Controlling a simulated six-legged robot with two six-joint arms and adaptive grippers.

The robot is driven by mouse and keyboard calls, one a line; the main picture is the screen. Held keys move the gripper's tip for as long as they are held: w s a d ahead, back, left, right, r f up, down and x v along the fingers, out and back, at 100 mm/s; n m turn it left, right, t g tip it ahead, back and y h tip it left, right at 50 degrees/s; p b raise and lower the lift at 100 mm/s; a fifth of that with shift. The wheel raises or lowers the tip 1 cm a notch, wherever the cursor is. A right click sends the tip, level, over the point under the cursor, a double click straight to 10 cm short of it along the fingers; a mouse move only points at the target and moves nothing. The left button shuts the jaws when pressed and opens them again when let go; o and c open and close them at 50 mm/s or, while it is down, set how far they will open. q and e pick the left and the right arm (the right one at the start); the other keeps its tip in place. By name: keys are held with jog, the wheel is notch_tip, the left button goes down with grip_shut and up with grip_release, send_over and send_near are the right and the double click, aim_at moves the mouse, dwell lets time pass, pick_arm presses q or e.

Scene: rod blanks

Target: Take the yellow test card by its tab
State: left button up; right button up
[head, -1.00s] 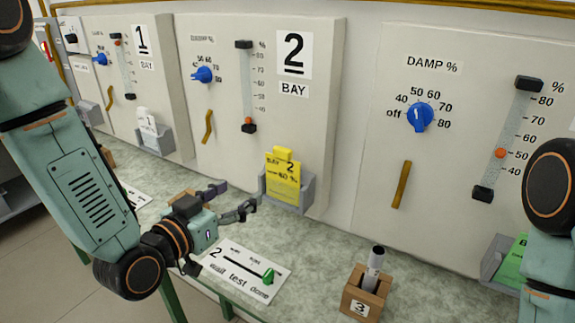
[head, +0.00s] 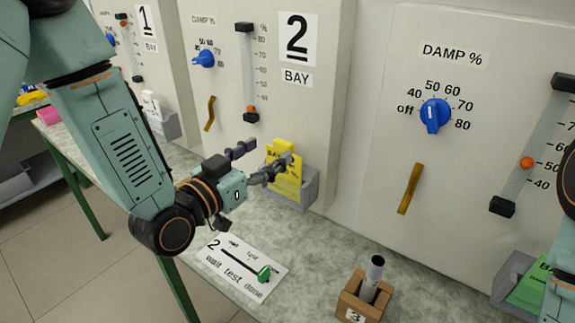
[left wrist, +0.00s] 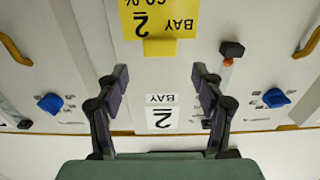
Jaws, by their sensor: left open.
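The yellow test card (head: 287,183) stands in a grey holder (head: 303,198) on the front of the bay 2 panel. Its tab (head: 283,147) sticks up at the top. My left gripper (head: 263,160) is open and empty, just in front of the card, and one finger covers part of the card in the head view. In the left wrist view the card (left wrist: 162,15) appears upside down with its tab (left wrist: 160,47) pointing down. There the tab lies midway between the left gripper's fingers (left wrist: 160,75) but beyond their tips. My right gripper is not in view.
A wooden block (head: 352,306) holding a tube stands to the right. Another holder with a green card (head: 530,288) is at the far right.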

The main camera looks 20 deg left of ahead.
aim_at(280, 144)
pick_arm(q)
jog(key=shift+w+a+f, duration=0.1)
jog(key=shift+w+f, duration=0.05)
jog(key=shift+w, duration=0.3)
jog(key=shift+w+a+f, duration=0.1)
jog(key=shift+w+f, duration=0.05)
jog(key=shift+w, duration=0.25)
jog(key=shift+w+d, duration=0.2)
jog(key=shift+w, duration=0.15)
jog(key=shift+w+d+r+p, duration=0.1)
jog(key=shift+w+d+p, duration=0.3)
jog(key=shift+w+d, duration=0.8)
jog(key=shift+w, duration=0.45)
jog(key=shift+w+a+f, duration=0.2)
jog(key=shift+a+f, duration=0.05)
jog(key=shift+a, duration=0.05)
jog(key=shift+s+d+r, duration=0.2)
jog(key=shift+s+d, duration=0.05)
jog(key=shift+s, duration=0.05)
jog(key=c, duration=0.5)
jog(key=shift+w+a+f, duration=0.15)
jog(key=shift+w+a, duration=0.05)
jog(key=c, duration=0.6)
jog(key=shift+s+d, duration=0.1)
jog(key=shift+c, duration=1.4)
jog(key=shift+r, duration=0.2)
